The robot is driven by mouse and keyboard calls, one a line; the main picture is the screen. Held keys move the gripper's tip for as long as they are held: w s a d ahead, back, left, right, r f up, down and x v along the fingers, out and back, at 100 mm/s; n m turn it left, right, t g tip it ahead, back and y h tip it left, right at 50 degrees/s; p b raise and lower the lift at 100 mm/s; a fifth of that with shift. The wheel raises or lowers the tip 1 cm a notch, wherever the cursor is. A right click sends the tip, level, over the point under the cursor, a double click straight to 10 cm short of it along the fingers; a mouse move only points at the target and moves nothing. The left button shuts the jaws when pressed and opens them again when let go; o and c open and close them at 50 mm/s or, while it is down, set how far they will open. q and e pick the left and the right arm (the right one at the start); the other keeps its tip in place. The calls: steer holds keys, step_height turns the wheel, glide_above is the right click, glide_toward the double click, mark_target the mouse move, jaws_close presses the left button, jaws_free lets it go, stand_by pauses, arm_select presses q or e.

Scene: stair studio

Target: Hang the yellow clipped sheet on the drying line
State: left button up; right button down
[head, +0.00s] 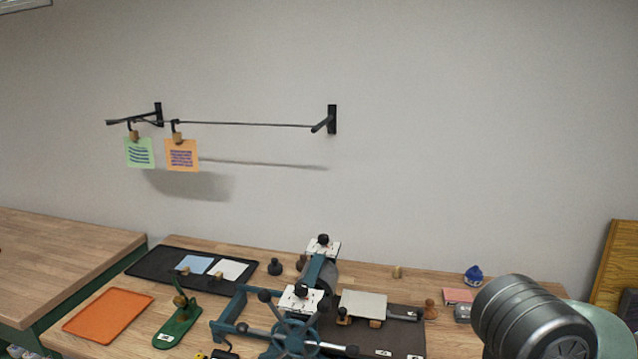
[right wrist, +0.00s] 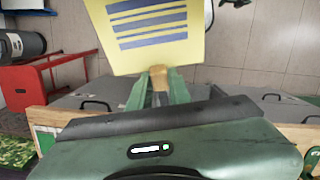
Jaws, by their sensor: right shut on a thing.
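The yellow sheet (right wrist: 148,35) with blue printed stripes shows in the right wrist view, above the fingers of my right gripper (right wrist: 158,88). Those fingers are shut on the wooden clip (right wrist: 158,76) at the sheet's edge. The yellow sheet is not visible in the head view. The drying line (head: 250,124) runs along the wall in the head view, between two dark brackets. A green sheet (head: 139,153) and an orange sheet (head: 182,156) hang at its left part from wooden clips. My left gripper is not in view.
The right part of the line is bare, up to the right bracket (head: 332,119). Below, the workbench holds a teal press (head: 318,272), a black tray (head: 148,265) with blue and white sheets, and an orange tray (head: 108,315). A red stool (right wrist: 42,86) shows in the right wrist view.

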steer(key=w+d+f+b, duration=0.2)
steer(key=w+f, duration=0.8)
steer(key=shift+r+p, duration=1.45)
steer(key=shift+r, duration=2.8)
steer(key=shift+s+a+r, duration=0.35)
steer(key=shift+s+r, duration=0.15)
steer(key=shift+s, duration=1.2)
steer(key=shift+s+a+r, duration=0.3)
steer(key=shift+s+r, duration=0.2)
steer(key=shift+s, duration=1.2)
steer(key=shift+s+a+r, duration=0.35)
steer(key=shift+s+r, duration=0.15)
steer(key=shift+s, duration=1.2)
